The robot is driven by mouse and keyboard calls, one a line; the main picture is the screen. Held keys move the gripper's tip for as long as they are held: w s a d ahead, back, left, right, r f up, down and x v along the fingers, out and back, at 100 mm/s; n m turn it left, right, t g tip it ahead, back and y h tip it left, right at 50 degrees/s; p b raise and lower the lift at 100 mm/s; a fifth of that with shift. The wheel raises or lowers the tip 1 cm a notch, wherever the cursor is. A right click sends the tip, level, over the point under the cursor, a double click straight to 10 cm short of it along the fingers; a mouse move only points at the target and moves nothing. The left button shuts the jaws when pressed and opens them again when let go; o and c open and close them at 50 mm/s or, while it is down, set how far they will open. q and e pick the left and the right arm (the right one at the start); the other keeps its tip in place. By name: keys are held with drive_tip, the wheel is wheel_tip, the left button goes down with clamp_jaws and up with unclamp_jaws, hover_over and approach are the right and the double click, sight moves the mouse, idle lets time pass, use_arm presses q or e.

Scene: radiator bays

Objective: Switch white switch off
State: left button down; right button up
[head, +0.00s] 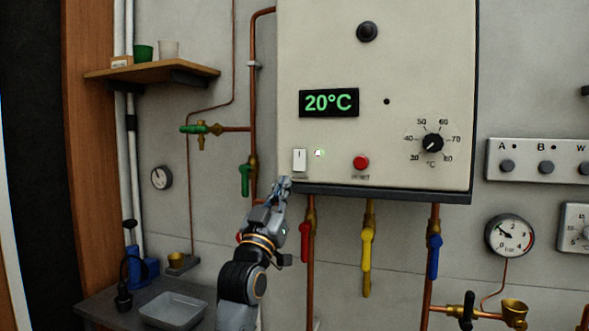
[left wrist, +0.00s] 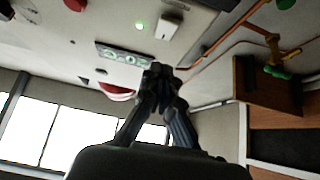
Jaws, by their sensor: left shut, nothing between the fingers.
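The white switch (head: 299,160) is a small upright rocker at the lower left of the cream boiler panel (head: 420,60). A small green light (head: 318,153) glows just right of it. My left gripper (head: 285,184) is shut and empty, just below and left of the switch, apart from it as far as I can tell. In the left wrist view the switch (left wrist: 168,25) shows above the shut fingertips (left wrist: 157,72), with the lit green light (left wrist: 139,26) beside it. My right gripper is in neither view.
A red button (head: 361,162), a dial (head: 432,143) and a 20°C display (head: 328,103) share the panel. Red (head: 306,242), yellow (head: 367,250) and blue (head: 434,256) valve handles hang below. A green-handled valve (head: 245,180) is close left of my gripper.

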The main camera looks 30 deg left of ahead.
sight(299, 162)
use_arm(q)
drive_tip(key=w, duration=0.2)
drive_tip(key=w+a+r+p, duration=0.1)
drive_tip(key=w, duration=0.1)
drive_tip(key=w+r+p, duration=0.1)
drive_tip(key=w, duration=0.1)
drive_tip(key=shift+w+a+r, duration=0.15)
drive_tip(key=shift+w+a, duration=0.25)
drive_tip(key=shift+w, duration=0.35)
